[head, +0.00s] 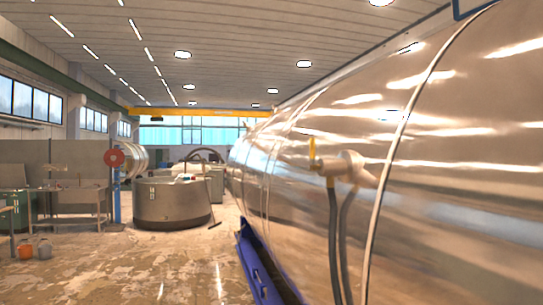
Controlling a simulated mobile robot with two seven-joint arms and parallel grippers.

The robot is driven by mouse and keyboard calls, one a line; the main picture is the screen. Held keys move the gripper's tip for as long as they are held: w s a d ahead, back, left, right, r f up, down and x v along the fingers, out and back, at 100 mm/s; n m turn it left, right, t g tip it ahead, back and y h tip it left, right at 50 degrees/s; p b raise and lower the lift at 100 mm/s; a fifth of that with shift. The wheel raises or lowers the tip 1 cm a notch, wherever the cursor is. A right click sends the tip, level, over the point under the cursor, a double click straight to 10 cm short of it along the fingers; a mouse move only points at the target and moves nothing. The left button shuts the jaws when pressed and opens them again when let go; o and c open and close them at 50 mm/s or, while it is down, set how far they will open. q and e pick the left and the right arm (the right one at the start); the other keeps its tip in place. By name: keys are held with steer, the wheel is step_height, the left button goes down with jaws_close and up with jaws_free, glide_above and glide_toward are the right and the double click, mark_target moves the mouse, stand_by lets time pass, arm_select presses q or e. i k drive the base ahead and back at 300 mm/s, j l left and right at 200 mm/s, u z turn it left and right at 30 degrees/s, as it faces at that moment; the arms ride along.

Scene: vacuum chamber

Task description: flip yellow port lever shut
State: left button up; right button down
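The yellow port lever (312,150) stands upright on top of a pale port fitting (343,167). The fitting sticks out from the side of the large shiny metal chamber (465,170), right of the picture's middle. Two dark hoses (336,240) hang down from the fitting. Neither of my grippers shows in the head view.
A blue support rail (258,265) runs along the floor under the chamber. The floor (150,270) left of it is open. A round grey tank (172,205), workbenches (75,200) and orange and grey containers (25,249) stand further left.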

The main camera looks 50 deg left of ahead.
mark_target(313, 148)
steer(key=j+u, duration=0.2)
steer(key=u, duration=0.15)
steer(key=j+u, duration=0.2)
steer(key=u, duration=0.15)
steer(key=j+u, duration=0.2)
steer(key=u, duration=0.15)
steer(key=i, duration=0.05)
